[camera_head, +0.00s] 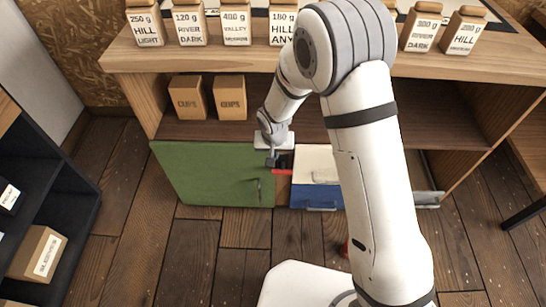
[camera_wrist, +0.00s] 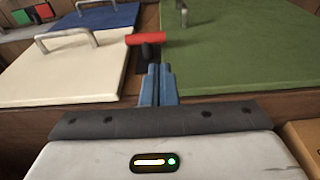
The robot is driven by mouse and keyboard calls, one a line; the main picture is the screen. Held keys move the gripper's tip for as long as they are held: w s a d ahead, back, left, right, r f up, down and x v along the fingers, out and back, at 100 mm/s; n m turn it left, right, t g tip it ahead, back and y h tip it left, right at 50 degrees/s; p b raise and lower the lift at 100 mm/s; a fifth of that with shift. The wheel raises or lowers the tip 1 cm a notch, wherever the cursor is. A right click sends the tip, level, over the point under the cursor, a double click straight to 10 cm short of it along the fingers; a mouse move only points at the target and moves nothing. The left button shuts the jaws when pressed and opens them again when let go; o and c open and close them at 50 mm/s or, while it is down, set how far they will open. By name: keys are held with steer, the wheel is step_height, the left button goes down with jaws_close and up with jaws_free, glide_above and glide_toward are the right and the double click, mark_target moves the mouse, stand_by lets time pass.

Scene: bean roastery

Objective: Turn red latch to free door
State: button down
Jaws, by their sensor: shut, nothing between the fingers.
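The red latch (camera_head: 282,172) is a short bar on a dark mount between the green door (camera_head: 205,172) and the white door (camera_head: 312,158). In the wrist view the red latch (camera_wrist: 147,38) lies level across the picture, on a dark stem, and its right end reaches the green door's edge (camera_wrist: 235,40). My gripper (camera_head: 272,158) is at the cabinet front beside the latch. In the wrist view my gripper's blue fingers (camera_wrist: 159,72) are together and empty, with their tips just short of the latch stem. I cannot tell whether they touch it.
A blue door (camera_head: 316,196) with a metal handle sits below the white one. Two cardboard boxes (camera_head: 207,97) stand on the shelf above the green door. Several labelled bags (camera_head: 236,24) line the counter top. A dark shelf unit (camera_head: 45,190) stands at left. Wooden floor before the doors is partly clear.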

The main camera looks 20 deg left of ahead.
mark_target(274, 171)
steer(key=f+b, duration=0.1)
steer(key=f, duration=0.3)
steer(key=w+f+b, duration=0.1)
steer(key=f, duration=0.2)
steer(key=w+f, duration=0.1)
steer(key=f, duration=0.3)
steer(key=shift+w+a+f+b, duration=0.15)
steer(key=shift+a+f+b, duration=0.15)
steer(key=shift+b, duration=0.1)
steer(key=shift+f, duration=0.15)
steer(key=b, duration=0.3)
steer(key=shift+a+f, duration=0.2)
steer(key=shift+f, duration=0.15)
steer(key=shift+h+b, duration=0.4)
steer(key=shift+b, duration=0.85)
steer(key=shift+r+h+b, duration=0.3)
steer(key=shift+b, duration=0.35)
steer(key=shift+r, duration=0.1)
steer(key=d+p+v, duration=0.1)
steer(key=p+v, duration=0.4)
steer(key=v, duration=0.9)
steer(key=shift+s, duration=0.2)
steer(key=shift+a, duration=0.1)
